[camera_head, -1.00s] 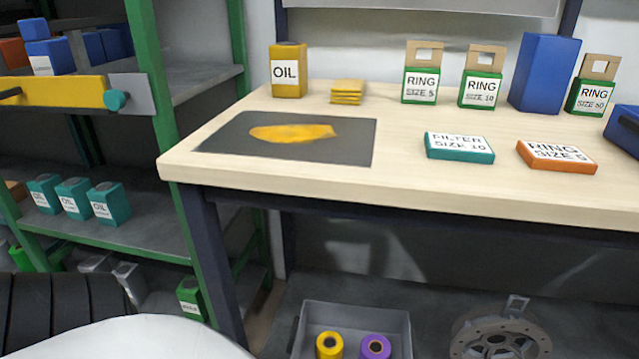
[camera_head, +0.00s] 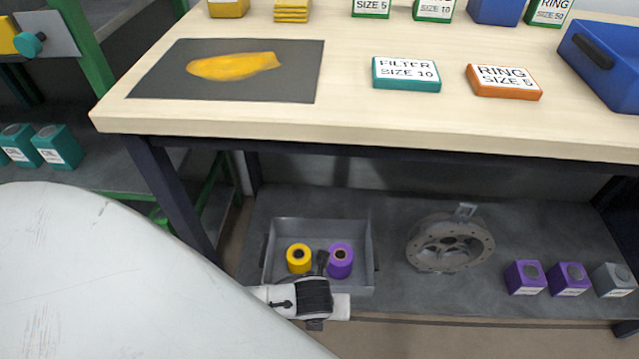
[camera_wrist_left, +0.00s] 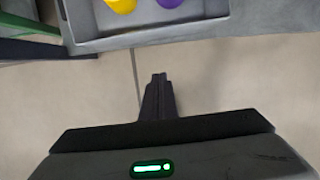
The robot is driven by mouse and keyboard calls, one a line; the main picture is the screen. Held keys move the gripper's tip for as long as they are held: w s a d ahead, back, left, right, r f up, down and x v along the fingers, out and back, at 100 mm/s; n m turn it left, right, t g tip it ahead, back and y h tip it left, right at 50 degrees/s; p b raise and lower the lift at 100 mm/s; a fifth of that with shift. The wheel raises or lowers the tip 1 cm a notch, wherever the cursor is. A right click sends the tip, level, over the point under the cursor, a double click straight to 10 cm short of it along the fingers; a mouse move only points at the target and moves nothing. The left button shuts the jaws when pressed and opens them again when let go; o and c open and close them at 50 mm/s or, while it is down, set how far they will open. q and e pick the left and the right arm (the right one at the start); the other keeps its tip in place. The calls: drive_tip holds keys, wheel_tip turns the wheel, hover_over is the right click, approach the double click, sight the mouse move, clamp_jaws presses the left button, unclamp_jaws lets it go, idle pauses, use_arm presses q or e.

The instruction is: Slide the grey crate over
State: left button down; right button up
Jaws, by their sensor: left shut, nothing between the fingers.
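The grey crate (camera_head: 320,231) stands on the low grey shelf under the table, left of the round metal part. It holds a yellow roll (camera_head: 298,259) and a purple roll (camera_head: 341,261). My left gripper (camera_head: 322,260) is shut and empty at the crate's near side, its dark fingers overlapping the crate in the head view. In the left wrist view the shut fingers (camera_wrist_left: 158,78) point at the crate's near wall (camera_wrist_left: 165,36) with floor visible between. Contact with the crate is not visible. My right gripper is out of view.
A round metal part (camera_head: 450,243) lies to the crate's right, with a gap between. Purple boxes (camera_head: 525,278) and a grey box (camera_head: 613,281) stand farther right. The wooden tabletop (camera_head: 300,122) is overhead, and a dark table leg (camera_head: 180,200) stands to the left.

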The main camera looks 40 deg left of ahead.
use_arm(q)
drive_tip(key=w+a+f+b, duration=0.3)
drive_tip(key=w+f+b, duration=0.2)
drive_tip(key=f, duration=0.5)
drive_tip(key=shift+w+a+m+b, duration=0.3)
drive_tip(key=shift+w+a+b, duration=0.1)
drive_tip(key=shift+b, duration=0.8)
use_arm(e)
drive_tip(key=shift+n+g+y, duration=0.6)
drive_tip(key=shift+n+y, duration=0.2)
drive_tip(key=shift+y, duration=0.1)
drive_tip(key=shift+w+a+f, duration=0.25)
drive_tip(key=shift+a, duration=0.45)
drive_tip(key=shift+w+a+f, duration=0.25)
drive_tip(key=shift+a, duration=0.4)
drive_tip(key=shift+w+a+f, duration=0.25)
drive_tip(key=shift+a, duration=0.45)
use_arm(q)
drive_tip(key=shift+r, duration=0.1)
